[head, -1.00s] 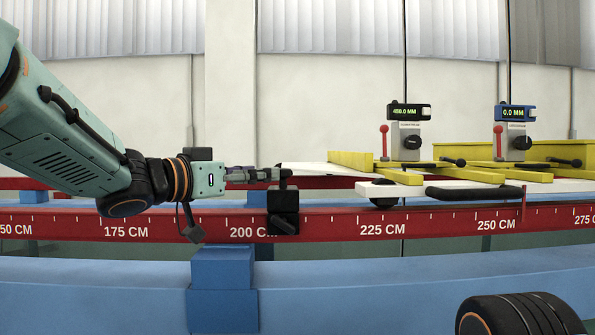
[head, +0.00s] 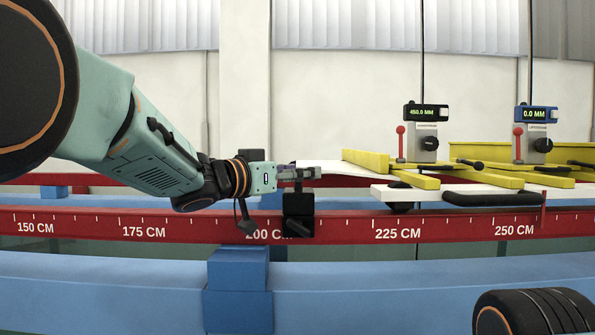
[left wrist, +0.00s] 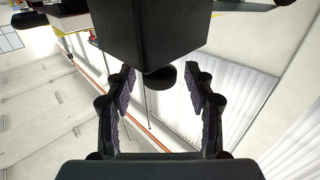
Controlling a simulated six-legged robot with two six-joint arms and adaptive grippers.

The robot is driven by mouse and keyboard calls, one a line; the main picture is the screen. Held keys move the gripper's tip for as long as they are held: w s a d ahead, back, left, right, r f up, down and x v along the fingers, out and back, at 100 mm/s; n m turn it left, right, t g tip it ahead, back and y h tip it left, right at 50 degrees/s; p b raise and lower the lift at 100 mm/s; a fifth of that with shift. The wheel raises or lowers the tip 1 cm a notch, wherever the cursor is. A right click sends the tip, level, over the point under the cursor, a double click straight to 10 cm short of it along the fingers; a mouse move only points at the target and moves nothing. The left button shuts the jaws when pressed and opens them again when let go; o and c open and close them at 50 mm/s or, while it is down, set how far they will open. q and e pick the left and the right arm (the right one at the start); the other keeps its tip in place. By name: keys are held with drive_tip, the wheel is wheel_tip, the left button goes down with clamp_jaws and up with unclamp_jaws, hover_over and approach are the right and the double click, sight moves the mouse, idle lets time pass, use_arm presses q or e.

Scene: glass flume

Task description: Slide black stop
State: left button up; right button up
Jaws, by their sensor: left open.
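The black stop (head: 298,215) is a dark block on the near red rail, a little right of the 200 CM label. A dark knob or lever juts from its lower front. My left gripper (head: 312,173) is just above the stop's top in the head view. The black stop (left wrist: 155,28) fills the top of that view, past the fingertips. I cannot tell if they touch it. My right gripper is not in view.
The near red rail (head: 180,226) carries a centimetre scale. A white carriage (head: 425,192) with a black handle (head: 490,199) sits on the rails to the right, with yellow beams and gauges reading 450.0 MM and 0.0 MM. The rail between stop and carriage looks clear.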

use_arm(q)
drive_tip(key=shift+a, duration=0.2)
drive_tip(key=shift+c, duration=0.5)
drive_tip(key=shift+w+d+f, duration=0.15)
drive_tip(key=shift+w+d, duration=0.1)
drive_tip(key=shift+d, duration=0.35)
drive_tip(key=c, duration=0.5)
drive_tip(key=shift+c, duration=0.6)
drive_tip(key=shift+a, duration=0.4)
clamp_jaws()
drive_tip(key=shift+d, duration=0.2)
